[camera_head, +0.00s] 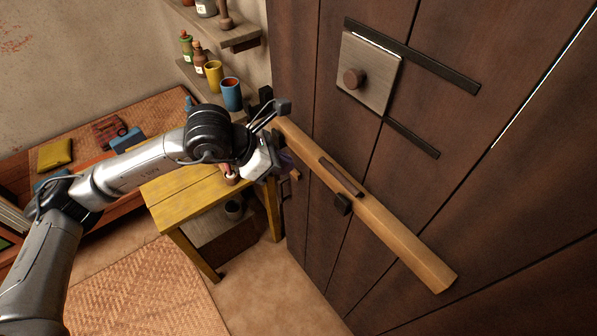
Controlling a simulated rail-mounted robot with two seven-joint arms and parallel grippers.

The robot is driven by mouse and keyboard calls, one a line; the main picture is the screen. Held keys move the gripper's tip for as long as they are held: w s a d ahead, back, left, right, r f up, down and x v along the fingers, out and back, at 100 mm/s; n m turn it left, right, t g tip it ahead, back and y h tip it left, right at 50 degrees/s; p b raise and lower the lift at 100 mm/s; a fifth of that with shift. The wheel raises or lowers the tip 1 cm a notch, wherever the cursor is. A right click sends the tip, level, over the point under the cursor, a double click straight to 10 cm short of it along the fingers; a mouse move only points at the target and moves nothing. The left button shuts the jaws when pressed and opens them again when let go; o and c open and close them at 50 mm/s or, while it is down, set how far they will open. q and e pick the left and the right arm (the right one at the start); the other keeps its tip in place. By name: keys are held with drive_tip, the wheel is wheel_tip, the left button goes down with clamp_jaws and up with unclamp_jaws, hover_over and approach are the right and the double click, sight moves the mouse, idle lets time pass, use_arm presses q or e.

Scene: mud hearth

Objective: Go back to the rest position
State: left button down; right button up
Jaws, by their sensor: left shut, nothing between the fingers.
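My left arm comes in from the left and reaches toward the dark plank door (330,250). My left gripper (285,161) is at the door's left edge, close to the left end of the pale wooden bar (400,240). Its fingers are small and partly hidden by the wrist, and it appears shut with nothing held. I cannot tell whether it touches the door. The bar lies slanted across the door. My right gripper is out of view.
A yellow table (185,212) stands below my left forearm. Wall shelves hold bottles, a yellow cup (214,77) and a blue cup (232,95). A square plate with a knob (354,79) is on the door. A woven mat (145,295) covers open floor at lower left.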

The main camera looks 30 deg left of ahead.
use_arm(q)
drive_tip(key=shift+v, duration=1.15)
